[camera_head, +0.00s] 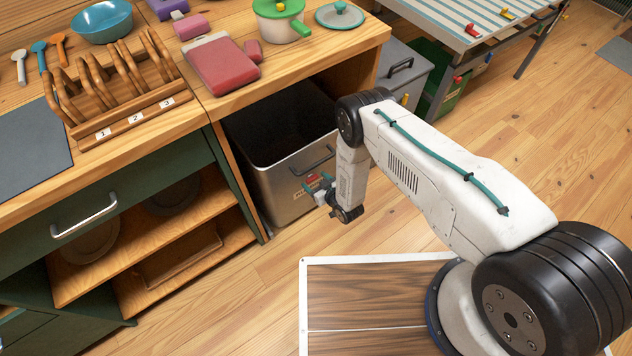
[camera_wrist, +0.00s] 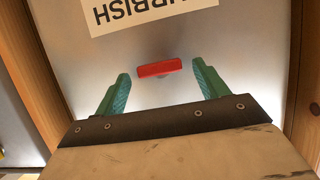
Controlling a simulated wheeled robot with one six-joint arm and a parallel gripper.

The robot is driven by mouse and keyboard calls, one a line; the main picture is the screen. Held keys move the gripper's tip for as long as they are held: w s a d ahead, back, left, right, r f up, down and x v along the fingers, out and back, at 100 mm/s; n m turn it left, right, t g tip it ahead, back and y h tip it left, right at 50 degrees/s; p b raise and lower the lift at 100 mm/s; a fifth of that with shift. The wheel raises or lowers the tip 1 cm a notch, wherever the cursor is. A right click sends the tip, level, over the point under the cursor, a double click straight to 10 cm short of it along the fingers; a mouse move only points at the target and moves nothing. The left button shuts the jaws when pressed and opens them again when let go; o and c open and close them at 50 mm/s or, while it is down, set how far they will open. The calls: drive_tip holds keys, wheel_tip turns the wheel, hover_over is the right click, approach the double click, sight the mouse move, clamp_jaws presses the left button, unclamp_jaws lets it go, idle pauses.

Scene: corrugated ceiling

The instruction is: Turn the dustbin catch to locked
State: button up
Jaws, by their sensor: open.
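The dustbin (camera_head: 283,183) is a grey metal bin with a dark open top, under the worktop in the head view. Its front face (camera_wrist: 75,60) fills much of the wrist view. The catch (camera_wrist: 159,69) is a small red bar on that face, lying nearly crosswise in the wrist view, below a white label (camera_wrist: 150,12) that reads upside down. My gripper (camera_head: 320,187) is at the front of the bin. In the wrist view its two green fingers (camera_wrist: 161,80) are open, one on each side of the catch, with a gap to each end.
Wooden uprights (camera_wrist: 30,75) stand at both sides of the bin in the wrist view. Bare wooden floor (camera_head: 235,300) lies in front.

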drive_tip(key=shift+c, duration=0.3)
drive_tip(key=c, duration=0.9)
drive_tip(key=shift+y, duration=0.3)
drive_tip(key=m, duration=0.1)
drive_tip(key=m+y, duration=0.1)
drive_tip(key=m+g, duration=0.1)
drive_tip(key=shift+w+d, duration=0.25)
drive_tip(key=shift+d, duration=0.05)
drive_tip(key=m+y, duration=0.2)
drive_tip(key=m, duration=0.1)
drive_tip(key=shift+d+f+g+y, duration=0.2)
drive_tip(key=shift+g+y, duration=0.1)
drive_tip(key=shift+g, duration=0.1)
drive_tip(key=m, duration=0.1)
drive_tip(key=m+y, duration=0.1)
drive_tip(key=m, duration=0.1)
drive_tip(key=shift+w+d+f+m+y, duration=0.1)
drive_tip(key=shift+w+f+m+y, duration=0.05)
drive_tip(key=shift+f+m+y, duration=0.2)
drive_tip(key=m, duration=0.1)
drive_tip(key=m+y, duration=0.1)
drive_tip(key=m, duration=0.1)
drive_tip(key=shift+f+m+t+y, duration=0.15)
drive_tip(key=shift+m+t+y, duration=0.1)
drive_tip(key=shift+t, duration=0.05)
drive_tip(key=shift+m, duration=0.3)
